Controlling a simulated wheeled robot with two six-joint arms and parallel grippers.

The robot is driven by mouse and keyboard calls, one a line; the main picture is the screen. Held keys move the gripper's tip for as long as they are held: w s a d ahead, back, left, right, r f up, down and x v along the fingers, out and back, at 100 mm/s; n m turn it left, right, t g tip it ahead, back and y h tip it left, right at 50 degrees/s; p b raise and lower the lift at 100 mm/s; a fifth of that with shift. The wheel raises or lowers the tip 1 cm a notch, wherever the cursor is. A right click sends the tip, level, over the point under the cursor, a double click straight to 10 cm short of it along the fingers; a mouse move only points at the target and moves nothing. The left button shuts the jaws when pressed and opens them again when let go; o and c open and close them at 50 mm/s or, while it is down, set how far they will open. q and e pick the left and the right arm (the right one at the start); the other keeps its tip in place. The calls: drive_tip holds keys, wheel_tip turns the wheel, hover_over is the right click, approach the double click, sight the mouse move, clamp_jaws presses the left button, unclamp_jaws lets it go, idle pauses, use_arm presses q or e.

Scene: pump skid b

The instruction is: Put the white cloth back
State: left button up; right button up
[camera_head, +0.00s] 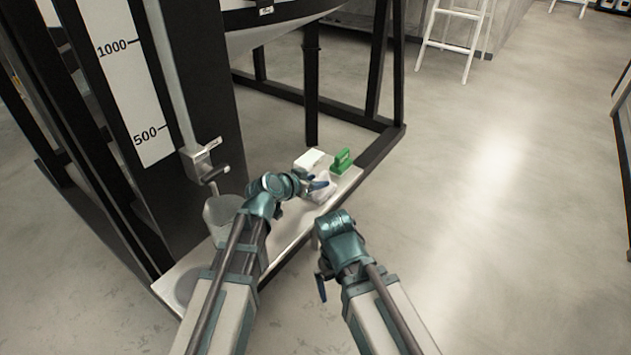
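A crumpled white cloth (324,191) is on the metal ledge (289,225), under and beside the fingers of my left gripper (317,184). The gripper's blue fingertips are at the cloth, partly over it. I cannot tell whether they are closed on it or just above it. Part of the cloth is hidden by the fingers. My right gripper (321,284) hangs low to the right of the ledge, away from the cloth. Its fingers are small and mostly side-on, and I see nothing in them.
A white block-like item (309,160) and a green-handled brush (341,162) stand at the ledge's far end, just beyond the cloth. A grey bucket-like container (222,214) stands left of my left arm. Black frame posts and a lever handle (215,174) rise on the left.

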use_arm(q)
drive_tip(key=shift+o, duration=0.4)
drive_tip(key=p+v, duration=0.3)
drive_tip(key=v, duration=0.4)
drive_tip(key=shift+s+a+r+p, duration=0.15)
drive_tip(key=shift+s+r+p, duration=0.05)
drive_tip(key=shift+p, duration=0.2)
drive_tip(key=shift+f, duration=0.1)
